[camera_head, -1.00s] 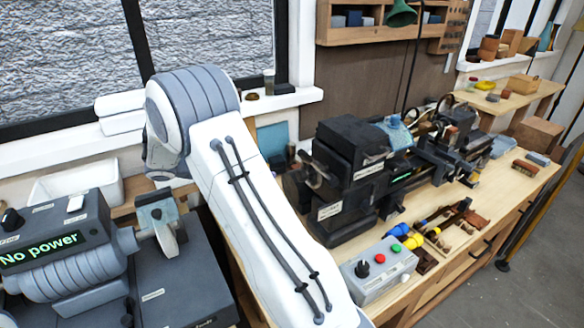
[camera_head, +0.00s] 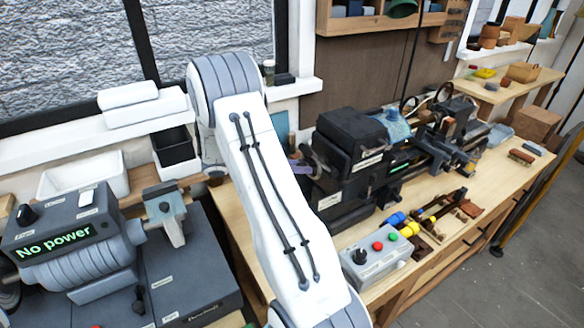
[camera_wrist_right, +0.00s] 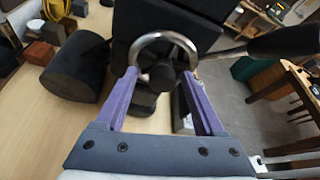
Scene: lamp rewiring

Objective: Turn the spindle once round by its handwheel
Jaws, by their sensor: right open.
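The black lathe (camera_head: 345,200) stands on the wooden bench. Its handwheel, a bright metal ring with a dark hub (camera_wrist_right: 163,74), faces me in the right wrist view. My right gripper (camera_wrist_right: 160,78) is open, with its two purple fingers pointing at the wheel. One fingertip is at each side of the wheel's lower part, with the hub between them. I cannot tell whether they touch the rim. In the head view a bit of purple finger shows beside the wheel, and my white arm hides much of the gripper. My left gripper is not in view.
A grey control box (camera_head: 376,262) with red and green buttons stands before the lathe. A machine with a "No power" display (camera_head: 55,244) is at the left. A dark cylinder (camera_wrist_right: 75,68) lies left of the wheel. Tools lie on the bench front.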

